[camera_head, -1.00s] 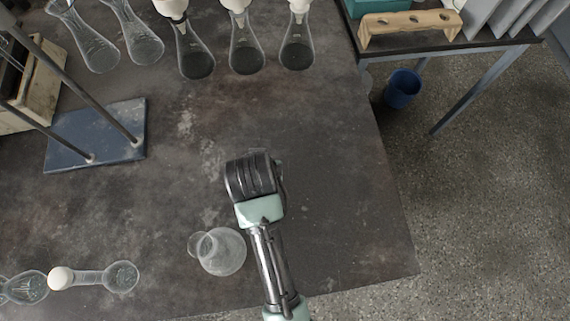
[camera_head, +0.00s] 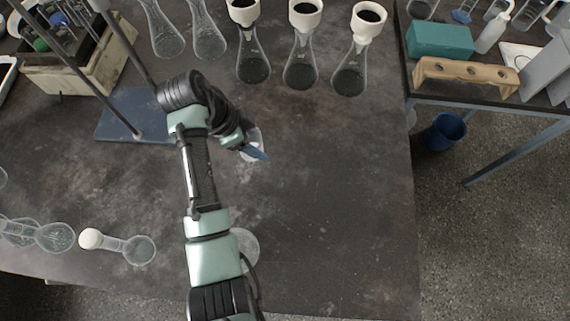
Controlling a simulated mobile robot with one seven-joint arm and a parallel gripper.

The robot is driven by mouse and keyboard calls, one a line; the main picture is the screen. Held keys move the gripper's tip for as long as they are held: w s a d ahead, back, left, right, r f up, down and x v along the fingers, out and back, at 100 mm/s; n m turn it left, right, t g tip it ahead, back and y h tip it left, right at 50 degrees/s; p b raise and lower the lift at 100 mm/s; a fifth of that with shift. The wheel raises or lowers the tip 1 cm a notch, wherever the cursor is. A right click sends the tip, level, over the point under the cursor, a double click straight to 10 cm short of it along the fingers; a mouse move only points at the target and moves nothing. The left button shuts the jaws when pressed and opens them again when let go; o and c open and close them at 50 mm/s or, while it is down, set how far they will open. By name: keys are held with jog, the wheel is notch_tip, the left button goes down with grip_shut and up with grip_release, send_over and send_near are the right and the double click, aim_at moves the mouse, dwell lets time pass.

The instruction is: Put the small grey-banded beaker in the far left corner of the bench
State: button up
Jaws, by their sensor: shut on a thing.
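My gripper (camera_head: 254,150) is over the middle of the bench, right of the blue stand base, with its blue finger pointing down and right. It is shut on a small pale, see-through vessel (camera_head: 257,137), which I take for the small beaker. The gripper hides most of it, and I cannot make out a grey band or whether it touches the bench. The dark, stained bench (camera_head: 340,200) spreads around it. The bench's far left part holds a wooden crate and the stand.
The wooden crate (camera_head: 103,72) and blue stand base (camera_head: 112,122) with rods are at left. Clear flasks (camera_head: 165,40) and three funnel-topped flasks (camera_head: 300,73) line the back. Flasks lie at lower left (camera_head: 140,249); another (camera_head: 246,243) is partly behind my arm. Bench right is clear.

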notch_tip(320, 180, down, 10)
jog(key=shift+r, duration=0.1)
dwell(0.4)
jog(key=shift+f, duration=0.2)
jog(key=o, duration=1.4)
jog(key=shift+c, duration=0.2)
jog(key=shift+r, duration=0.15)
